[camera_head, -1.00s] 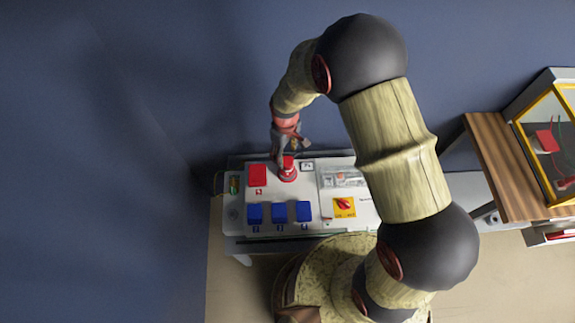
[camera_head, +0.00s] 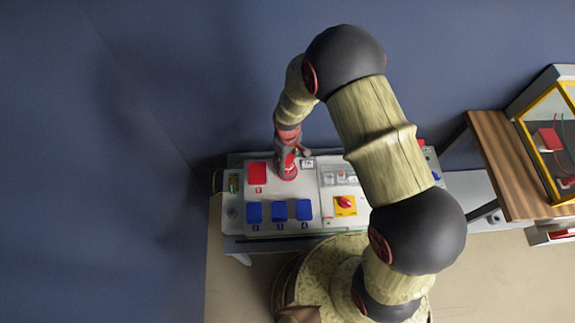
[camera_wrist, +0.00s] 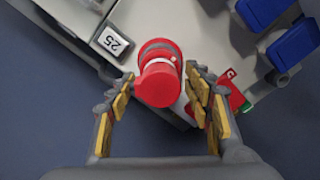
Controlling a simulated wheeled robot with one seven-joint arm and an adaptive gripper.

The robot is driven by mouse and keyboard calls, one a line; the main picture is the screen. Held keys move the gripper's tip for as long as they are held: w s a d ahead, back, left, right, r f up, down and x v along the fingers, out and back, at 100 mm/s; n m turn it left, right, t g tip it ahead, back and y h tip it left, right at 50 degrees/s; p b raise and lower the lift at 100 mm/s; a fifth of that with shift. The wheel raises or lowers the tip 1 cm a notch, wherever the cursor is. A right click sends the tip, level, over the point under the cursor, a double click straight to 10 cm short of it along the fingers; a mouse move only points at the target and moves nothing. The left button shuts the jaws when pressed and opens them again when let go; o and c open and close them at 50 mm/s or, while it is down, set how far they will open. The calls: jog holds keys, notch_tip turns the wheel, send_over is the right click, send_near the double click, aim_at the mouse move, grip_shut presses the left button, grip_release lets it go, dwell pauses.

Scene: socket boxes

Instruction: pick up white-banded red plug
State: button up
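The white-banded red plug (camera_wrist: 160,80) stands on the panel in the wrist view, a red cylinder with a white band around it. In the head view the red plug (camera_head: 288,172) shows partly behind my gripper (camera_head: 290,155), near the panel's back edge. In the wrist view my gripper (camera_wrist: 158,98) is open, with one finger on each side of the plug. A gap shows on both sides, so the fingers do not visibly grip it.
The light panel (camera_head: 270,224) carries a red socket cover (camera_head: 257,172) and blue socket covers (camera_head: 279,211). A yellow plate with a red rotary switch (camera_head: 345,205) is at the right. A wooden shelf (camera_head: 500,165) stands further right.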

jog(key=c, duration=1)
jog(key=shift+c, duration=0.4)
